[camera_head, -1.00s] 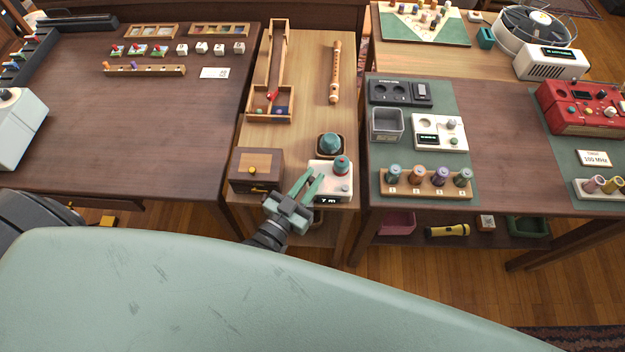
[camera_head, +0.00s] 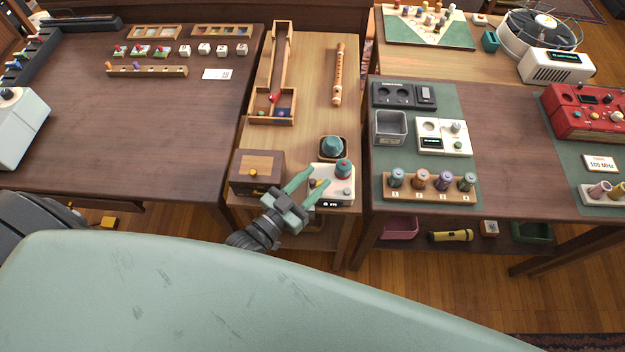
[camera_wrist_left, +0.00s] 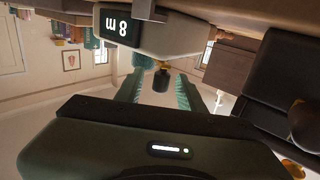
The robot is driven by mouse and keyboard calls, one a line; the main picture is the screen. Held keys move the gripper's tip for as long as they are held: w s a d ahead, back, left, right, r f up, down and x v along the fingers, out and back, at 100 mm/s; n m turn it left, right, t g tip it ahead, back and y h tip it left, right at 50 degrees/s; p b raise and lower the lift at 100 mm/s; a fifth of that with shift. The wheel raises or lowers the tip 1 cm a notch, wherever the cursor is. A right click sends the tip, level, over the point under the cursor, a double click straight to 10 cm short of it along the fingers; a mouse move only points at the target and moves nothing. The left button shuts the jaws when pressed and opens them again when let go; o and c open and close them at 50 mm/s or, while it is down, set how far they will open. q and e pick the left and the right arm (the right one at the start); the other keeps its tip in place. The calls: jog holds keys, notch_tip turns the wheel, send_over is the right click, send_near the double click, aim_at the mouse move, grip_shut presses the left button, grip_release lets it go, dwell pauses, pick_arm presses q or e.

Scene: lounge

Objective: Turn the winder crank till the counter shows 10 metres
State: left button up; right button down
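The winder (camera_head: 336,190) is a white box with a red and teal spool on top, near the front edge of the narrow middle table. Its counter (camera_wrist_left: 117,25) reads 8 m in the left wrist view. The crank knob (camera_wrist_left: 161,80), dark with a yellow part behind it, shows between the fingers of my left gripper (camera_wrist_left: 157,92). Those teal fingers stand apart, with visible gaps on both sides of the knob. In the head view my left gripper (camera_head: 313,186) is at the winder's front left, and its fingers partly hide the crank. My right gripper is not in view.
A wooden box (camera_head: 257,171) with a yellow knob stands just left of the winder. A teal object in a dark tray (camera_head: 333,147) sits behind it. A rack of several spools (camera_head: 430,188) stands on the right table. A wooden flute (camera_head: 338,75) lies farther back.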

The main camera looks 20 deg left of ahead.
pick_arm(q)
jog(key=b+v, duration=0.1)
jog(key=v, duration=0.6)
jog(key=shift+s+a, duration=0.15)
jog(key=shift+s, duration=0.25)
